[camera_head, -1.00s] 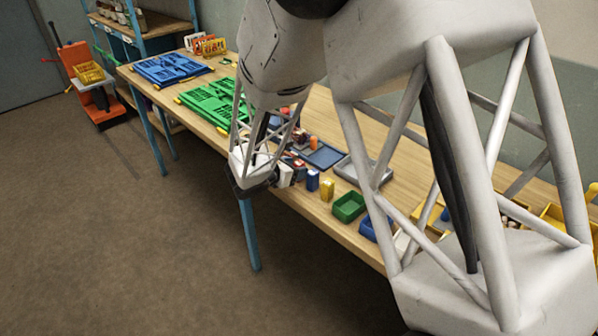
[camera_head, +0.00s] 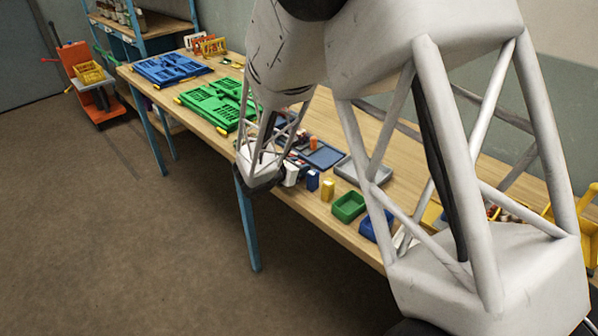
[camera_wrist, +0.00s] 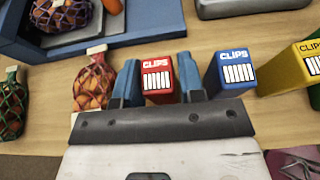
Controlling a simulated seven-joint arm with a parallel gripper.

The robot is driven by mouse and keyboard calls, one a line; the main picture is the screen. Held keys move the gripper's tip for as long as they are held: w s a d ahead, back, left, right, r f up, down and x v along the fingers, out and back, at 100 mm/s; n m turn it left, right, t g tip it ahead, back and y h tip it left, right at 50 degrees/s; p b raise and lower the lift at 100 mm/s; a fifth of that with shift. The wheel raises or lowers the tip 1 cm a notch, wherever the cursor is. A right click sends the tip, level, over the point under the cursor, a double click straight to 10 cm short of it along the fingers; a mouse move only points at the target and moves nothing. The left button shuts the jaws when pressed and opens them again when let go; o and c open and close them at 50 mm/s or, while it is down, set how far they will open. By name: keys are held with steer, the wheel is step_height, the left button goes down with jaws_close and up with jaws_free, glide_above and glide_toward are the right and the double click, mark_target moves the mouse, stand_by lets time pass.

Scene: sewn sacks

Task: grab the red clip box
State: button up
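The red clip box (camera_wrist: 157,79) stands upright in the wrist view, with its white CLIPS label facing the camera. My gripper (camera_wrist: 158,78) has one blue finger on each side of it. The fingers are apart with the box between them, and a thin gap shows at the right finger; contact on the left is unclear. In the head view my wrist is low at the table's front edge, and the fingertips and the red box cannot be made out there.
A blue clip box (camera_wrist: 233,70) stands close to the right finger, with a yellow one (camera_wrist: 300,68) farther right. A netted sack (camera_wrist: 94,84) lies just left of the left finger. A blue tray (camera_wrist: 112,38) holding sacks is behind. Green bin (camera_head: 348,206) stands along the table front (camera_head: 300,205).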

mark_target(299, 163)
steer(key=c, duration=0.5)
steer(key=shift+r, duration=0.1)
steer(key=shift+c, duration=0.2)
steer(key=shift+r, duration=4.95)
